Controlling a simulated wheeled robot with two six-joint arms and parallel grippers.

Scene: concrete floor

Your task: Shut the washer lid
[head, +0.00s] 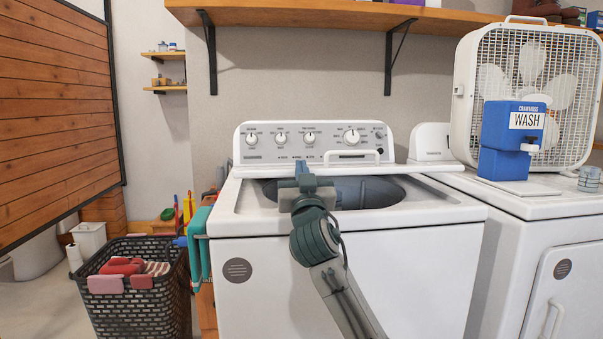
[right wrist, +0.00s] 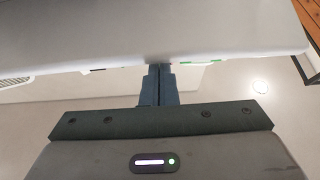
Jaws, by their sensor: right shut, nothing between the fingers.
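The white top-load washer (head: 345,262) stands in the middle of the head view. Its round drum opening (head: 375,190) is uncovered at the front. The lid (head: 420,168) shows nearly edge-on as a thin white strip above the back of the opening, with a handle at its middle. My right gripper (head: 302,168) is shut and empty, over the left part of the opening and in front of the lid. In the right wrist view, its closed fingertips (right wrist: 159,68) meet the edge of a broad pale surface, likely the lid; contact is unclear. My left gripper is out of view.
A second white machine (head: 545,215) stands at right, bearing a blue dispenser (head: 500,150) and a box fan (head: 575,60). A dark laundry basket (head: 135,295) stands left of the washer. A wooden shelf (head: 300,14) runs above.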

